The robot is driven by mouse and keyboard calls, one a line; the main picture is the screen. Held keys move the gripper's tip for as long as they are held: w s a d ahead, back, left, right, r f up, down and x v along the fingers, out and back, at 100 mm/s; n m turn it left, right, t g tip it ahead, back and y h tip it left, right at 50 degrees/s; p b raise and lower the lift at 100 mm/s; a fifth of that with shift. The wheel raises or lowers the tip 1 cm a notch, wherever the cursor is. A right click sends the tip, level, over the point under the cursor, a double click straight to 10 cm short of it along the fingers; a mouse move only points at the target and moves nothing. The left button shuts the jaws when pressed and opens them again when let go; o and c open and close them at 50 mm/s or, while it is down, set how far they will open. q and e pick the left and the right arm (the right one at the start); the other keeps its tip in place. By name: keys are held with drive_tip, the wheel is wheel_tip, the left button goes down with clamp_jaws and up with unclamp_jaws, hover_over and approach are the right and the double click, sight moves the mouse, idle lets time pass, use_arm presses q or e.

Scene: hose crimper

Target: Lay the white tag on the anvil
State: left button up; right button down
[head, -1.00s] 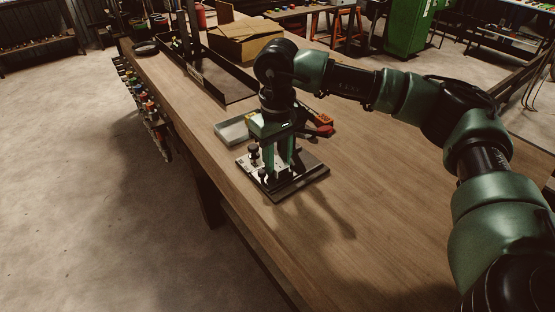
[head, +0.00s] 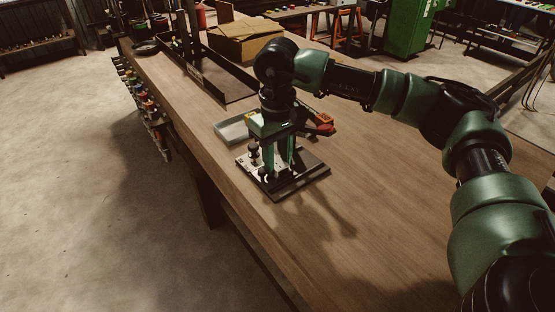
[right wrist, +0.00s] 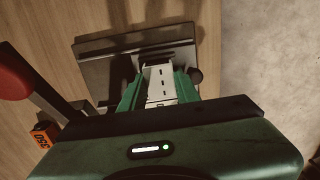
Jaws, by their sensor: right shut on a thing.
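My right gripper (head: 281,172) points straight down over the dark base plate (head: 312,181) of the crimper on the bench. In the right wrist view its two green fingers (right wrist: 160,82) are shut on the white tag (right wrist: 161,88), a pale piece with small dark slots. The tag is low over the plate (right wrist: 100,50); I cannot tell whether it touches the anvil. The anvil is hidden by the fingers and tag, or cannot be told apart from the plate's other parts. My left gripper is not in view.
A dark knob (head: 253,149) stands at the plate's left edge. A long black tray and a cardboard box (head: 245,45) lie farther back. The bench's right side is clear.

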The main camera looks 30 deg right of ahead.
drive_tip(key=c, duration=0.9)
unclamp_jaws()
drive_tip(key=shift+c, duration=0.2)
drive_tip(key=shift+d, duration=0.1)
drive_tip(key=shift+f, duration=0.1)
